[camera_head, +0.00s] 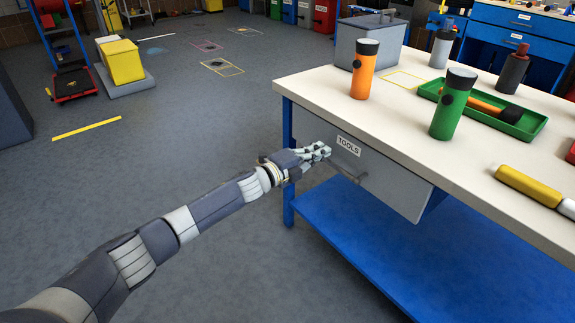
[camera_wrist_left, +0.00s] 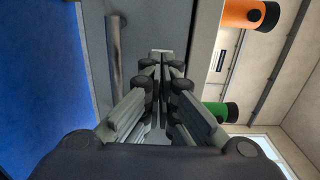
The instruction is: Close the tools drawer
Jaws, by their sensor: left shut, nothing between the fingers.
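The tools drawer (camera_head: 395,188) is a grey front with a white TOOLS label (camera_head: 348,146), under the near edge of the workbench. Its bar handle (camera_head: 349,173) sits below the label. My left gripper (camera_head: 325,150) is shut and empty at the drawer front, left of the label and handle. In the left wrist view, the shut fingertips (camera_wrist_left: 161,58) point at the grey drawer front (camera_wrist_left: 145,25), with the handle (camera_wrist_left: 115,55) beside them. I cannot tell whether they touch the front, or how far the drawer stands out. My right gripper is not in view.
The workbench top (camera_head: 310,88) holds an orange flashlight (camera_head: 364,72), a green flashlight (camera_head: 450,110), a green tray (camera_head: 530,125) and a grey box (camera_head: 370,45). A blue lower shelf (camera_head: 370,245) lies below the drawer. The floor (camera_head: 190,130) to the left is mostly clear.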

